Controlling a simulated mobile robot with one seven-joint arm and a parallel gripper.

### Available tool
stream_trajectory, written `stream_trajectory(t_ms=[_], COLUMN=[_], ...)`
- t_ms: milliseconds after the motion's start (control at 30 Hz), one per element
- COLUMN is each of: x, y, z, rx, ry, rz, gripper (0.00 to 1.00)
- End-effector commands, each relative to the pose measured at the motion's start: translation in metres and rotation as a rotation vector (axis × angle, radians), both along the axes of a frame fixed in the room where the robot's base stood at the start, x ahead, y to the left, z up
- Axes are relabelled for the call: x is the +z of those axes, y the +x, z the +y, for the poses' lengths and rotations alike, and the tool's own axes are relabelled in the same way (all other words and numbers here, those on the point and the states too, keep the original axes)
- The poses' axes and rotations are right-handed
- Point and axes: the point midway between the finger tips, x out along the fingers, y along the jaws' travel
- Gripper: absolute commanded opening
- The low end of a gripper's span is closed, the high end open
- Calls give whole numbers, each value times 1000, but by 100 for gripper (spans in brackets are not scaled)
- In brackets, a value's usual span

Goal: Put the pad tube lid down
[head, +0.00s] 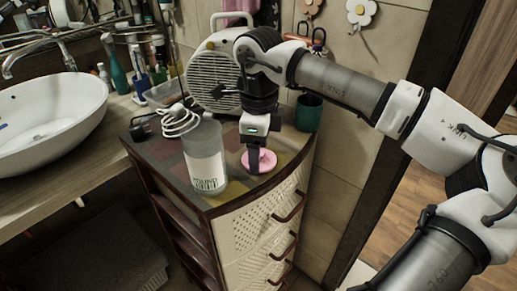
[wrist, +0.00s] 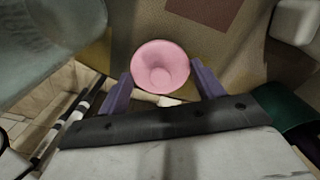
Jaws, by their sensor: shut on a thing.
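The pad tube lid is a round pink disc with a raised middle (head: 263,160). It is low over the front right of the cabinet top (head: 233,188); I cannot tell whether it touches the surface. My gripper (head: 254,158) points down and is shut on the lid. In the wrist view the lid (wrist: 160,66) sits between the two purple fingers of my gripper (wrist: 163,88).
A white heater (head: 212,72) stands behind on the cabinet top. A dark green cup (head: 309,112) is at the back right. A sink basin (head: 45,118) and counter with bottles lie left. The cabinet's front edge is close to the lid.

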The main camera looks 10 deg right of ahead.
Motion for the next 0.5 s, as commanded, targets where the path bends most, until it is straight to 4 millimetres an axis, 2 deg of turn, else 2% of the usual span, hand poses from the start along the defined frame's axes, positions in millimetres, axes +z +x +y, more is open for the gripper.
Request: stream_trajectory(t_ms=[67, 100, 267, 500], x=[-4, -4, -3, -3], y=[0, 0, 0, 0], z=[0, 0, 0, 0], rx=[0, 0, 0, 0], ry=[0, 0, 0, 0], rz=[0, 0, 0, 0], gripper=[46, 68, 89, 89])
